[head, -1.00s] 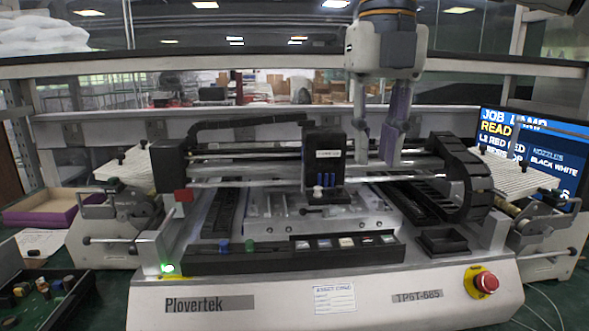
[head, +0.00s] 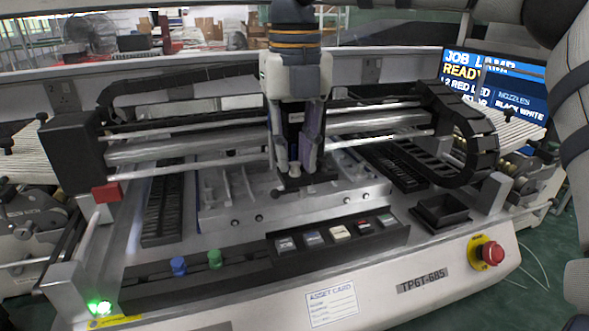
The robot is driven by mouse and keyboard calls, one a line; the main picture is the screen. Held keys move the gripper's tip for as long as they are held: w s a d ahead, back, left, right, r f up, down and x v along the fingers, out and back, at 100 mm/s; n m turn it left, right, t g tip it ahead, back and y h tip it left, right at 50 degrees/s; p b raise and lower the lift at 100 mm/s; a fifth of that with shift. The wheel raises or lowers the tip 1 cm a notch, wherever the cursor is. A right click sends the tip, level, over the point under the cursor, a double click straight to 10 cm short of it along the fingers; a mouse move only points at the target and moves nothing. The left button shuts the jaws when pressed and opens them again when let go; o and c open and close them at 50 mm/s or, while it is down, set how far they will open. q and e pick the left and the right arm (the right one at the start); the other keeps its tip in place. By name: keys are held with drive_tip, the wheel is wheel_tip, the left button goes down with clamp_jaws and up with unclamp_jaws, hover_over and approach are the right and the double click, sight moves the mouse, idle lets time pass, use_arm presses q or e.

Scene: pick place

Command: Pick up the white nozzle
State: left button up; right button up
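My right gripper (head: 295,165) reaches down from the top centre in front of the dark placement head of the Plovertek machine. Its two fingers stand apart, with a gap between them. A small pale tip, which looks like the white nozzle (head: 295,167), shows between the fingertips, just above a dark arm of the head. The fingers hide most of it, and I cannot tell if they touch it. My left gripper is not in view.
A black rack with several small blocks (head: 340,233), blue (head: 178,265) and green (head: 215,259) knobs and an empty black tray (head: 440,213) lie in front. A red stop button (head: 490,253) is at right. The gantry rails (head: 190,150) cross behind the gripper. The screen (head: 495,85) reads READY.

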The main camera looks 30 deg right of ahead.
drive_tip(key=shift+f, duration=0.6)
drive_tip(key=c, duration=0.4)
drive_tip(key=shift+c, duration=0.2)
drive_tip(key=shift+r, duration=0.1)
